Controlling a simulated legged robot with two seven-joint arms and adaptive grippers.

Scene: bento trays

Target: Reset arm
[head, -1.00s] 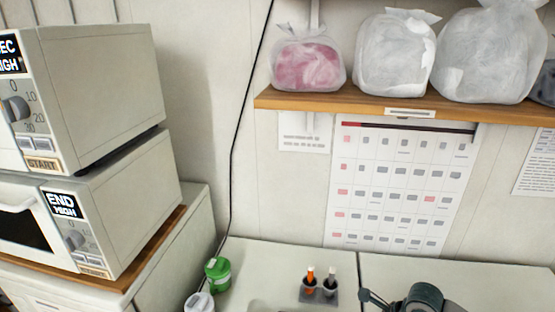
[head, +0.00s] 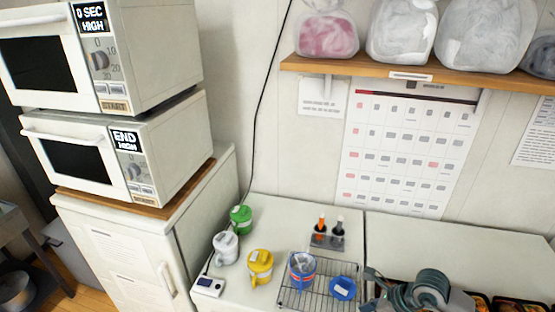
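Part of a dark grey-green arm of mine, which I take to be the right one, shows at the bottom right of the head view. Its gripper (head: 380,287) points left, beside the wire rack's right end. The fingers are small and partly cut off by the frame's edge, so I cannot tell whether they are open or shut. My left gripper is not in view. Bento trays (head: 511,306) with dark rims and food show partly behind and right of my arm.
Yellow (head: 260,266), white (head: 226,247) and green (head: 240,219) containers stand left. Two bottles (head: 328,232) stand behind. Two stacked microwaves (head: 165,165) are left; a shelf (head: 400,68) holds bags.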

